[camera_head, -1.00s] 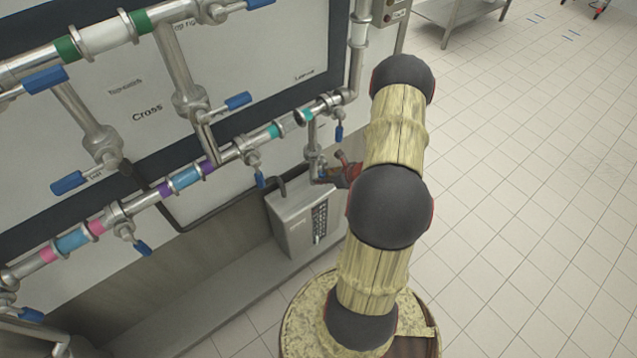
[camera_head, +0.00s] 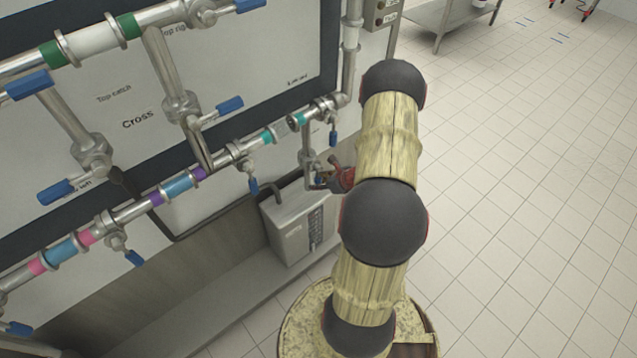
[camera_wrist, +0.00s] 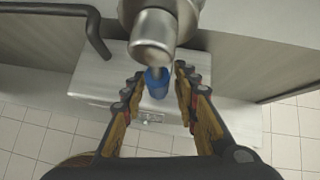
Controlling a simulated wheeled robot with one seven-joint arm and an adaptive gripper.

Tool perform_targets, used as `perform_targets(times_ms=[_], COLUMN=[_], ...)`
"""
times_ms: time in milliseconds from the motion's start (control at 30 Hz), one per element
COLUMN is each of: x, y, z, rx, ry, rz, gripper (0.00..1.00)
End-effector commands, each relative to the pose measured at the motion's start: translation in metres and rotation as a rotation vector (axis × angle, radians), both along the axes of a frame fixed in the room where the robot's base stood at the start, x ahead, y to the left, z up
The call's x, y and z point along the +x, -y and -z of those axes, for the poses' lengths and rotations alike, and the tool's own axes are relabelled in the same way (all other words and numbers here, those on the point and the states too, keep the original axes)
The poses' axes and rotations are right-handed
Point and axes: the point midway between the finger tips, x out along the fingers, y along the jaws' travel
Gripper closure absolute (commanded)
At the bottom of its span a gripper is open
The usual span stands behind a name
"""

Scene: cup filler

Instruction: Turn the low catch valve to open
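A steel valve (camera_head: 310,168) on a short vertical pipe hangs below the lower pipe run, right beside my gripper. I take it as the low catch valve; no label for it is readable. In the wrist view its steel body (camera_wrist: 153,35) is at the top centre, and its blue handle (camera_wrist: 157,84) points toward me. My gripper (camera_wrist: 159,76) is open, with one finger on each side of the handle. I cannot tell whether either finger touches it.
A grey metal box (camera_head: 295,228) stands below the valve on a ledge, with a dark hose (camera_head: 275,185) above it. Other blue-handled valves (camera_head: 250,167) line the pipes to the left. A steel table (camera_head: 450,18) stands at the back. The tiled floor at right is clear.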

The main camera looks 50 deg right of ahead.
Motion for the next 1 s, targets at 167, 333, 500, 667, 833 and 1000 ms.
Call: perform_targets(times_ms=[167, 333, 500, 667, 833, 1000], x=[0.0, 0.0, -0.005, -0.022, -0.047, -0.069], y=[-0.001, -0.001, 0.0, -0.001, -0.002, -0.003], z=[0.0, 0.0, -0.006, -0.023, -0.049, -0.07], rx=[0.001, 0.001, 0.0, -0.001, -0.002, -0.001], ry=[0.001, 0.001, 0.002, 0.002, 0.002, 0.001], rz=[-0.001, -0.001, 0.0, 0.002, 0.002, 0.002], gripper=[0.62, 0.62, 0.62, 0.62, 0.62, 0.62])
